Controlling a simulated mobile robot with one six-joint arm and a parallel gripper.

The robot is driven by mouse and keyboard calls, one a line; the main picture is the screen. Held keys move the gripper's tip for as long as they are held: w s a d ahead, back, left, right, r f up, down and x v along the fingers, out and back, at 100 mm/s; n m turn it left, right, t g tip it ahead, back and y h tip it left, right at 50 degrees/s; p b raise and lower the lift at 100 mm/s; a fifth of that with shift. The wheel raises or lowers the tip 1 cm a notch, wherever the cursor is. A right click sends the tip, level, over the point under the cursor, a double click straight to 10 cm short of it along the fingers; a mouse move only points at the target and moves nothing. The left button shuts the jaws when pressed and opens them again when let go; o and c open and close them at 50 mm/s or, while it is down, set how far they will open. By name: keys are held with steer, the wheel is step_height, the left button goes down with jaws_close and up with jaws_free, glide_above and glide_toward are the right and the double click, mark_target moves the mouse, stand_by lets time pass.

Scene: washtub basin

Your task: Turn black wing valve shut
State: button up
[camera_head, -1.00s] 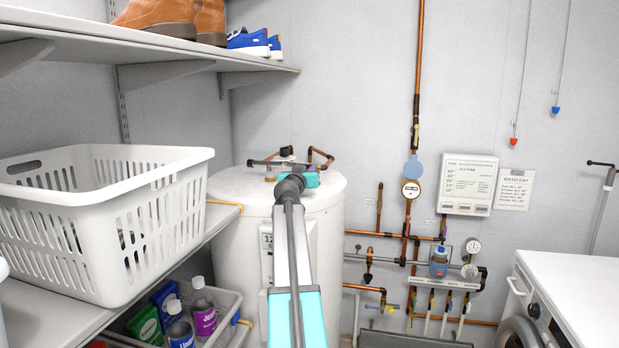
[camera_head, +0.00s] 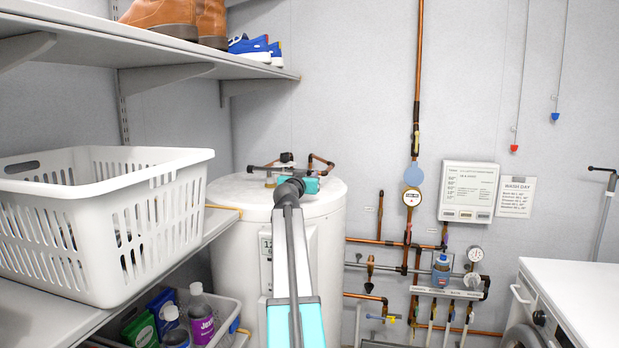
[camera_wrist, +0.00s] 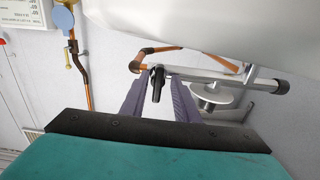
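The black wing valve (camera_wrist: 157,83) shows in the wrist view as a small black handle on a grey metal pipe with a black end. My gripper (camera_wrist: 157,100) has two grey-purple fingers, apart, with the black handle seen between them. I cannot tell whether either finger touches it. In the head view my teal gripper body (camera_head: 311,185) is at the top of the white tank (camera_head: 235,245), by the pipework there. The fingertips are mostly hidden in that view, and the handle is too small to make out clearly.
A white laundry basket (camera_head: 100,225) sits on the left shelf, with bottles (camera_head: 202,318) below. Shoes (camera_head: 250,45) stand on the upper shelf. Copper pipes with a gauge (camera_head: 411,197) run up the back wall. A white washer (camera_head: 580,290) stands at the right.

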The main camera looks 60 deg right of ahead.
steer(key=shift+s, duration=0.1)
steer(key=shift+v, duration=0.9)
steer(key=b+v, duration=0.2)
steer(key=v, duration=1)
steer(key=shift+r, duration=0.1)
